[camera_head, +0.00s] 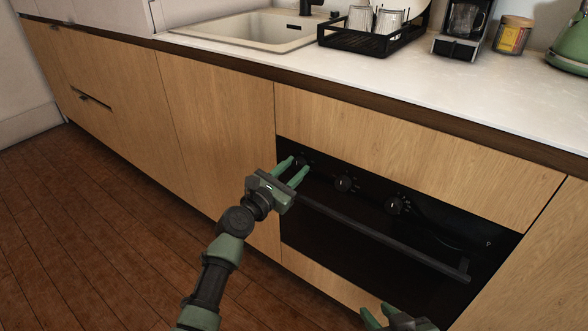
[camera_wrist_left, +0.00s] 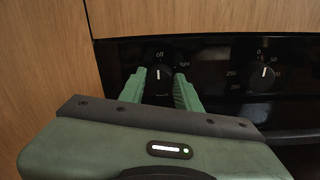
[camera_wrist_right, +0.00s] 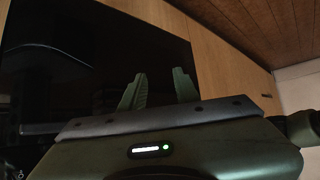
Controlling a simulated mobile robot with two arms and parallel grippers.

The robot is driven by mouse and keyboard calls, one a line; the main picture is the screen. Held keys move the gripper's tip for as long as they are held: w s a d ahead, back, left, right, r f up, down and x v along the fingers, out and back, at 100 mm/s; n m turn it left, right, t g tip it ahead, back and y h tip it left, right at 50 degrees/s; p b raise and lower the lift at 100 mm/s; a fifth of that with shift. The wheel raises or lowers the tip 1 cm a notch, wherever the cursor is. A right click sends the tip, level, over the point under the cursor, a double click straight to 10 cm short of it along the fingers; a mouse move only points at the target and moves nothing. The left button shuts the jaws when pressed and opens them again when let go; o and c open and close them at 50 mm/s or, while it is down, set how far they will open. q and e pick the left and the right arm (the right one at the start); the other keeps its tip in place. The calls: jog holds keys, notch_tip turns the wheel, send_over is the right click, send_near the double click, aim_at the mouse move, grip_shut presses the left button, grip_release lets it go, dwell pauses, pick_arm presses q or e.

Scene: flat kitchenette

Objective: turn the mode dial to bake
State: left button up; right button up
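The mode dial (camera_wrist_left: 159,73) is a round black knob marked "off" and "light", at the left end of the black oven panel. Its white pointer mark points up toward "off". In the head view the dial (camera_head: 302,160) is partly hidden by my fingertips. My left gripper (camera_head: 296,165) is open in front of it. In the left wrist view the green fingers (camera_wrist_left: 159,82) stand on either side of the dial, with dark gaps between; contact is not clear. My right gripper (camera_head: 382,316) is open and empty, low in front of the oven, and also shows in the right wrist view (camera_wrist_right: 158,80).
A second dial (camera_wrist_left: 262,74) with temperature numbers sits to the right, and a third dial (camera_head: 397,205) beyond it. The oven handle bar (camera_head: 380,236) runs below the dials. The counter (camera_head: 400,85) above holds a sink (camera_head: 245,28), a dish rack (camera_head: 355,38) and a coffee maker (camera_head: 462,28).

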pick_arm(q)
grip_shut()
